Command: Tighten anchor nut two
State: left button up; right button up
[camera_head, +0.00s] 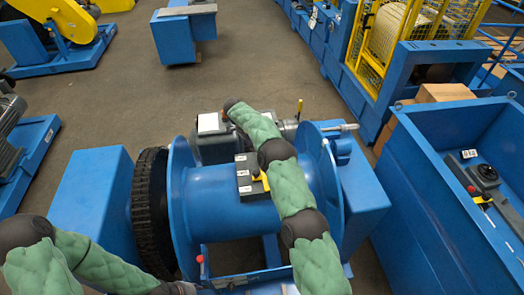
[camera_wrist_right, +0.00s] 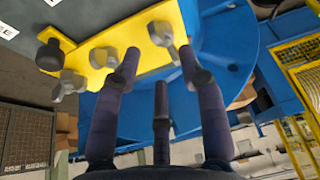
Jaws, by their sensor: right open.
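In the right wrist view, a yellow plate (camera_wrist_right: 130,60) carries several grey nut-like pieces: one at the right (camera_wrist_right: 160,34), one in the middle (camera_wrist_right: 102,60) and one at the lower left (camera_wrist_right: 69,84). A dark round knob (camera_wrist_right: 49,55) sits at its left end. I cannot tell which piece is anchor nut two. My right gripper (camera_wrist_right: 160,82) is open, its dark fingers spread and empty below the plate, the right piece lying above the gap between them. In the head view my right arm reaches over the blue drum (camera_head: 215,190); its gripper is not discernible. My left gripper (camera_head: 183,288) is partly visible at the bottom edge.
A black toothed ring (camera_head: 152,210) flanks the drum's left side. A blue bin (camera_head: 440,200) is at the right. Open floor (camera_head: 130,95) lies behind.

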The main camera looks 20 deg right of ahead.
jog(key=x, duration=0.6)
jog(key=shift+r+b, duration=0.1)
jog(key=shift+b, duration=0.25)
grip_shut()
